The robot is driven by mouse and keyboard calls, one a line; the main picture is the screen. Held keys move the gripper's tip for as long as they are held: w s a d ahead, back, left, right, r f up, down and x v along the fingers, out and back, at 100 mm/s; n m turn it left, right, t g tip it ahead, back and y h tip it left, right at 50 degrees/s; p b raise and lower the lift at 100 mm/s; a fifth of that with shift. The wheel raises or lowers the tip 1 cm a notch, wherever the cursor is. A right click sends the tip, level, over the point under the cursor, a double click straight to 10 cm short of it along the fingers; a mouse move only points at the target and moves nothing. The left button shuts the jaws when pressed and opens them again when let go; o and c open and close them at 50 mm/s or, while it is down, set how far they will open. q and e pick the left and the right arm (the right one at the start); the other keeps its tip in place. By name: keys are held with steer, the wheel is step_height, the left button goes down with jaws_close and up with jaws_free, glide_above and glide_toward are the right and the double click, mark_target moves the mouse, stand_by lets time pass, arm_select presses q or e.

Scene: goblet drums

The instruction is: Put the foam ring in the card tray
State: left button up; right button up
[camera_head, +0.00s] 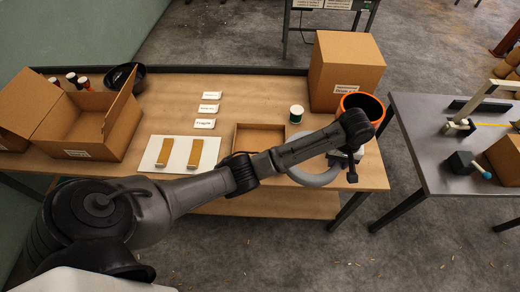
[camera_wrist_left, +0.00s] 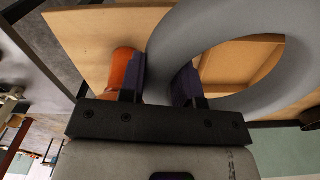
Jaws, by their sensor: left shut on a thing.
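The foam ring is a thick grey ring (camera_head: 316,179), partly hidden by my left arm in the head view. My left gripper (camera_head: 350,165) is shut on it at its right side, above the table's right part. In the left wrist view the ring (camera_wrist_left: 205,30) runs between the two dark fingers of my gripper (camera_wrist_left: 160,82). The card tray (camera_head: 258,137) is a shallow brown open box on the table, left of the ring, and looks empty. Its lower edge is partly behind my arm. In the wrist view the tray (camera_wrist_left: 268,46) shows beyond the ring. My right gripper is not in view.
An orange-rimmed dark drum (camera_head: 366,98) stands right by my left gripper. A white board (camera_head: 178,155) with two tan strips and an open carton (camera_head: 88,122) lie to the left.

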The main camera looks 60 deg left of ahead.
arm_select(q)
steer(key=shift+n, duration=0.3)
steer(key=s+a+f, duration=0.1)
steer(key=a+f, duration=0.3)
steer(key=a, duration=0.1)
steer(key=s+a+f, duration=0.1)
steer(key=a+f, duration=0.1)
steer(key=shift+s+a+f, duration=0.3)
steer(key=shift+s+f, duration=0.05)
steer(key=shift+f, duration=0.05)
steer(key=s+a+f+m, duration=0.1)
steer(key=a+f, duration=0.2)
steer(key=a, duration=0.2)
steer(key=s+a+f+m+b, duration=0.1)
steer(key=a+f, duration=0.2)
steer(key=a, duration=0.3)
steer(key=s+a+f+b, duration=0.1)
steer(key=a+f, duration=0.3)
steer(key=a, duration=0.1)
steer(key=shift+a+m, duration=0.25)
steer(key=shift+m, duration=0.15)
steer(key=shift+s+f+b, duration=0.1)
steer(key=shift+f+b, duration=0.6)
steer(key=shift+f, duration=1.2)
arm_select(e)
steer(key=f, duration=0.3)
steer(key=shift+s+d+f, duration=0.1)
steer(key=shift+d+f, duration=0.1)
arm_select(q)
steer(key=shift+f, duration=0.2)
